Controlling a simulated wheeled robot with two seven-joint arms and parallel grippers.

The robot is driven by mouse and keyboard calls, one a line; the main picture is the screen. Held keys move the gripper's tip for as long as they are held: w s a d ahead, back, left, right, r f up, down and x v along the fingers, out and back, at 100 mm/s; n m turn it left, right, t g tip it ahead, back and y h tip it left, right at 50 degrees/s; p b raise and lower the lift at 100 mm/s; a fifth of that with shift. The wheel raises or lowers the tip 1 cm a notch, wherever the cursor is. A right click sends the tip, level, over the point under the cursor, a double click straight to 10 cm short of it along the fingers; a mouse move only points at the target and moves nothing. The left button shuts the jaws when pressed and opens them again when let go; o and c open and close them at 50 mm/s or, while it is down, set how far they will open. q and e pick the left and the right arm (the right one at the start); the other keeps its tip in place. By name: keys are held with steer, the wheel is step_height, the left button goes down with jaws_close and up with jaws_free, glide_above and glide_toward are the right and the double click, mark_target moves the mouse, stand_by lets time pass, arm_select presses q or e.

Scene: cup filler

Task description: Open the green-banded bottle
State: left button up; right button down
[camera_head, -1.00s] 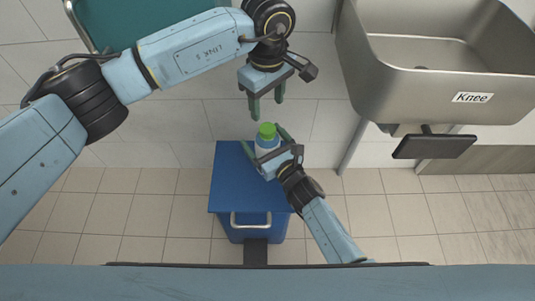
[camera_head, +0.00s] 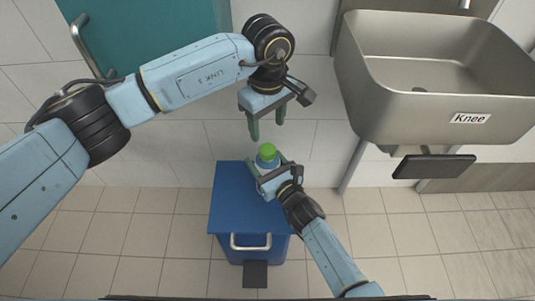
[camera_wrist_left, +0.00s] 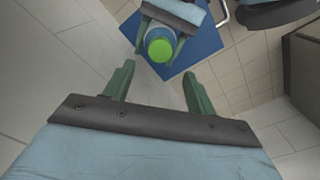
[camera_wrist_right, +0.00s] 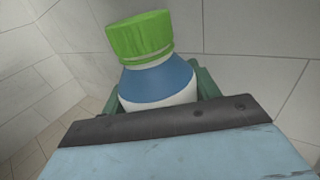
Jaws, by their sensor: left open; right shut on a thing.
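The bottle (camera_wrist_right: 160,84) has a green ribbed cap (camera_wrist_right: 139,36) and a blue and white body. It stands out above the blue bin in the head view, where its green cap (camera_head: 267,151) faces up. My right gripper (camera_head: 268,173) is shut around the bottle's body. My left gripper (camera_head: 266,127) is open and empty, pointing down above the cap. In the left wrist view the cap (camera_wrist_left: 159,49) lies beyond the open fingertips, apart from them. The cap sits on the bottle. The lower body is hidden by my right gripper.
A blue bin (camera_head: 232,210) with a silver handle stands below the bottle. A steel sink (camera_head: 430,105) with a dark knee panel (camera_head: 434,166) is at the right. A teal door (camera_head: 150,40) is at the upper left. Tiled floor is free on both sides of the bin.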

mark_target(268, 149)
arm_select(q)
steer(key=m, duration=0.3)
steer(key=shift+f, duration=0.1)
steer(key=shift+m, duration=0.3)
steer(key=shift+f, duration=3.95)
